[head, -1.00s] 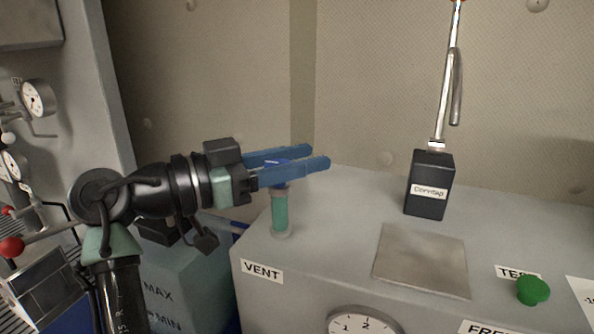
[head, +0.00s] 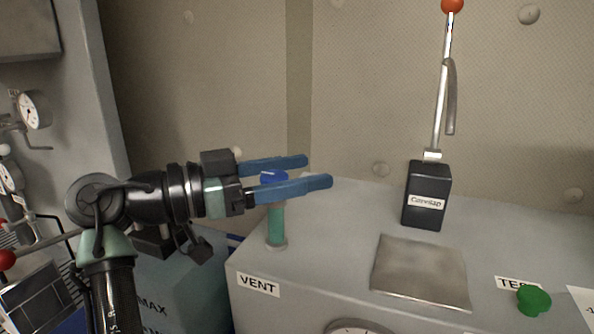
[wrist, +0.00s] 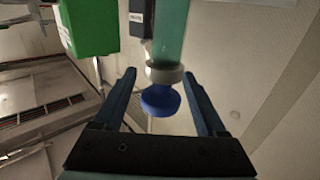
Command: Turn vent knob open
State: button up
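The vent knob is a blue cap (head: 273,176) on top of a green-teal post (head: 276,222) that stands behind the VENT label (head: 258,284) on the grey cabinet. In the wrist view the blue cap (wrist: 160,101) lies between my two blue fingers, with a grey collar (wrist: 164,72) beyond it. My gripper (head: 318,171) is open, reaching rightward over the post; it also shows in the wrist view (wrist: 161,84). A gap shows on each side of the cap in the wrist view. The near finger hides part of the post's top.
A black Convstap box (head: 426,203) with a tall rod stands on the cabinet at right. A flat metal plate (head: 421,270) and a green TEST knob (head: 533,300) are nearer the front. Gauges and red-ended levers are at left.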

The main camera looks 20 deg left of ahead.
jog(key=shift+r, duration=0.1)
jog(key=b+v, duration=0.2)
jog(key=v, duration=1.1)
jog(key=shift+b, duration=0.3)
